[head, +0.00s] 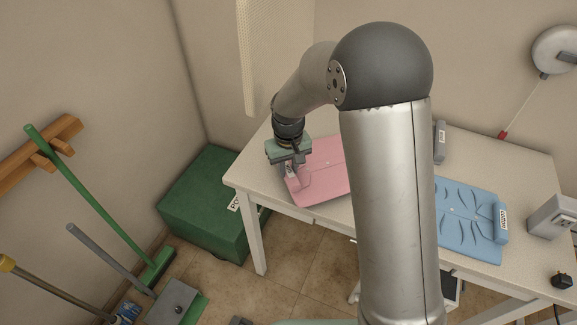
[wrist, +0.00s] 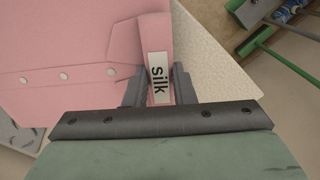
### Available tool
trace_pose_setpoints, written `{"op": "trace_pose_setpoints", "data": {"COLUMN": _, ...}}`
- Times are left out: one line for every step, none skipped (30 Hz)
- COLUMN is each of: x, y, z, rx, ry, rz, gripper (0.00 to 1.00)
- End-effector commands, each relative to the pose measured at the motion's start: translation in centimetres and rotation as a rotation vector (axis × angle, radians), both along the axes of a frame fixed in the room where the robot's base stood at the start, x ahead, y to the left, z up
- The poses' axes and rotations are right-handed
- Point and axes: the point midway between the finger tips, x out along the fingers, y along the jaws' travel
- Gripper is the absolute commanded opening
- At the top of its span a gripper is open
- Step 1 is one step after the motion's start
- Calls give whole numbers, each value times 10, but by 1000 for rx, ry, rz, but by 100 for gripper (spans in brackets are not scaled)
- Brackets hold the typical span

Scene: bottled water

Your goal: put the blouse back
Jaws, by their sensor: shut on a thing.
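A pink blouse (head: 325,178) lies folded flat on the white table (head: 266,139), near its left front corner. In the wrist view the blouse (wrist: 62,42) shows several pale buttons and a white label reading "silk" (wrist: 158,77) on its raised edge strip. My gripper (head: 290,170) is at the left edge of the blouse. In the wrist view my gripper's fingers (wrist: 158,88) stand on both sides of the labelled strip and are shut on it. My arm hides the right part of the blouse in the head view.
A blue folded garment (head: 465,215) with a white label lies on the table's right side. A grey device (head: 552,216) and black plug (head: 562,280) are at the right end. A green box (head: 207,195) stands on the floor left of the table; brooms (head: 95,200) lean farther left.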

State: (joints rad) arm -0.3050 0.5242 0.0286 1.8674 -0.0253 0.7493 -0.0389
Motion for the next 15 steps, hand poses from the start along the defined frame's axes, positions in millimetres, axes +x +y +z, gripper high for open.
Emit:
{"op": "trace_pose_setpoints", "data": {"x": 0, "y": 0, "z": -3, "rx": 0, "ry": 0, "rz": 0, "gripper": 0}}
{"op": "trace_pose_setpoints", "data": {"x": 0, "y": 0, "z": -4, "rx": 0, "ry": 0, "rz": 0, "gripper": 0}}
{"op": "trace_pose_setpoints", "data": {"x": 0, "y": 0, "z": -5, "rx": 0, "ry": 0, "rz": 0, "gripper": 0}}
{"op": "trace_pose_setpoints", "data": {"x": 0, "y": 0, "z": -6, "rx": 0, "ry": 0, "rz": 0, "gripper": 0}}
{"op": "trace_pose_setpoints", "data": {"x": 0, "y": 0, "z": -7, "rx": 0, "ry": 0, "rz": 0, "gripper": 0}}
{"op": "trace_pose_setpoints", "data": {"x": 0, "y": 0, "z": -8, "rx": 0, "ry": 0, "rz": 0, "gripper": 0}}
{"op": "trace_pose_setpoints", "data": {"x": 0, "y": 0, "z": -9, "rx": 0, "ry": 0, "rz": 0, "gripper": 0}}
{"op": "trace_pose_setpoints", "data": {"x": 0, "y": 0, "z": -10, "rx": 0, "ry": 0, "rz": 0, "gripper": 0}}
{"op": "trace_pose_setpoints", "data": {"x": 0, "y": 0, "z": -11, "rx": 0, "ry": 0, "rz": 0, "gripper": 0}}
{"op": "trace_pose_setpoints", "data": {"x": 0, "y": 0, "z": -12, "rx": 0, "ry": 0, "rz": 0, "gripper": 0}}
{"op": "trace_pose_setpoints", "data": {"x": 0, "y": 0, "z": -12, "rx": 0, "ry": 0, "rz": 0, "gripper": 0}}
{"op": "trace_pose_setpoints", "data": {"x": 0, "y": 0, "z": -12, "rx": 0, "ry": 0, "rz": 0, "gripper": 0}}
{"op": "trace_pose_setpoints", "data": {"x": 0, "y": 0, "z": -11, "rx": 0, "ry": 0, "rz": 0, "gripper": 0}}
{"op": "trace_pose_setpoints", "data": {"x": 0, "y": 0, "z": -11, "rx": 0, "ry": 1, "rz": 0, "gripper": 26}}
{"op": "trace_pose_setpoints", "data": {"x": 0, "y": 0, "z": -11, "rx": 0, "ry": 1, "rz": 0, "gripper": 37}}
